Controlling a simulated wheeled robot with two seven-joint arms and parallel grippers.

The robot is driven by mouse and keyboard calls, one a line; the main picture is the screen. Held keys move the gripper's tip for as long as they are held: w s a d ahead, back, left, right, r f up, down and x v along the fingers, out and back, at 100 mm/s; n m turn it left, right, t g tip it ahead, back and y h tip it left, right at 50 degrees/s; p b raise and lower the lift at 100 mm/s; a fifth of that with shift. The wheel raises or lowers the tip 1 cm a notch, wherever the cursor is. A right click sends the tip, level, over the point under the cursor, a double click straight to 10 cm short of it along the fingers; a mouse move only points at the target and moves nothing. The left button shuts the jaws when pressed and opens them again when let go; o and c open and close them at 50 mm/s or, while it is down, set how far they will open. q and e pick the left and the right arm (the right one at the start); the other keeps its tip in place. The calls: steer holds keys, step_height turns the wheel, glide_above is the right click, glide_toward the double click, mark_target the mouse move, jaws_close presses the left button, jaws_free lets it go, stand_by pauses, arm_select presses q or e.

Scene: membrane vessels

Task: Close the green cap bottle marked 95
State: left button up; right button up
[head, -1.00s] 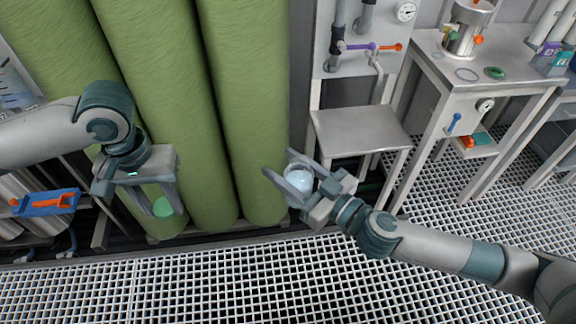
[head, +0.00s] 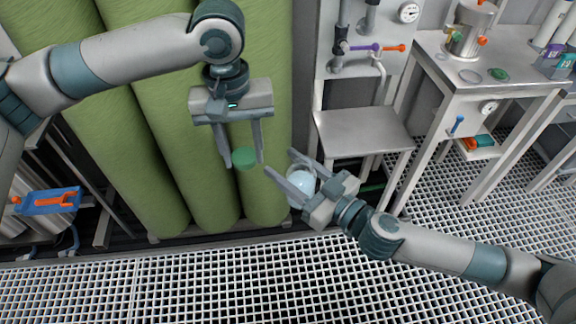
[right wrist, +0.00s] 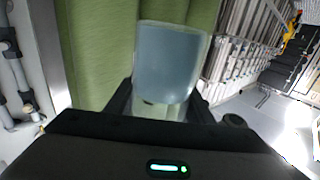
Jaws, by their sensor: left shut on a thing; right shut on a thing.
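My left gripper (head: 244,163) is shut on a green cap (head: 245,158), held between its fingertips in front of the green columns. My right gripper (head: 284,170) is shut on a clear bottle with pale blue contents (head: 300,188). The bottle also fills the middle of the right wrist view (right wrist: 168,65), between the dark fingers. The cap is up and to the left of the bottle in the head view, apart from it. No marking such as 95 can be read on the bottle or cap.
Tall green columns (head: 170,130) stand behind the grippers. A small grey table (head: 362,133) is right of the bottle. A higher bench (head: 520,60) carries a steel vessel (head: 470,28) and a green round piece (head: 498,74). A blue tray with an orange tool (head: 48,201) is at left.

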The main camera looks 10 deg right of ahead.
arm_select(q)
glide_toward(303, 167)
steer(key=shift+w+d+f, duration=0.15)
steer(key=shift+w+f, duration=0.1)
steer(key=shift+f, duration=0.2)
steer(key=shift+f, duration=1.85)
steer(key=shift+s, duration=0.25)
steer(key=shift+f, duration=0.1)
steer(key=shift+f, duration=0.85)
